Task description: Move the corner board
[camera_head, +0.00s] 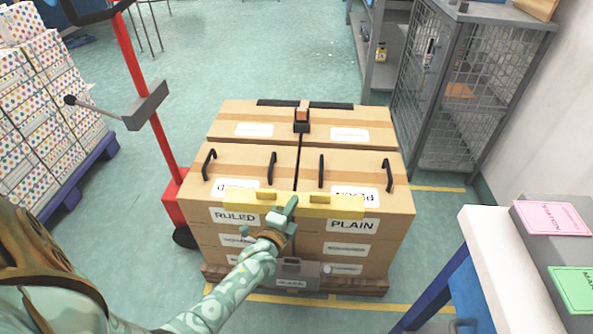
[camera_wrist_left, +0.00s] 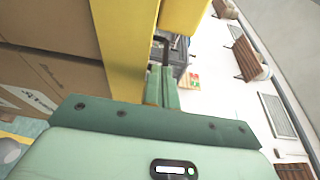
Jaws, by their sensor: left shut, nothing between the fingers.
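The yellow corner board (camera_head: 340,207) lies along the top front edge of the stacked cardboard boxes, over the RULED and PLAIN faces. My left gripper (camera_head: 291,204) is at the middle of the board, its fingers shut with nothing between them. In the left wrist view the shut fingers (camera_wrist_left: 165,75) point along the yellow board (camera_wrist_left: 127,45), which fills the upper middle. I cannot tell whether the fingers touch it. My right gripper is not in view.
The box stack (camera_head: 255,165) has black handles on top and a black strap down its middle. A red post (camera_head: 135,70) stands left of it. Dotted boxes (camera_head: 50,100) are at far left. A wire cage (camera_head: 455,90) and a white table (camera_head: 490,235) are on the right.

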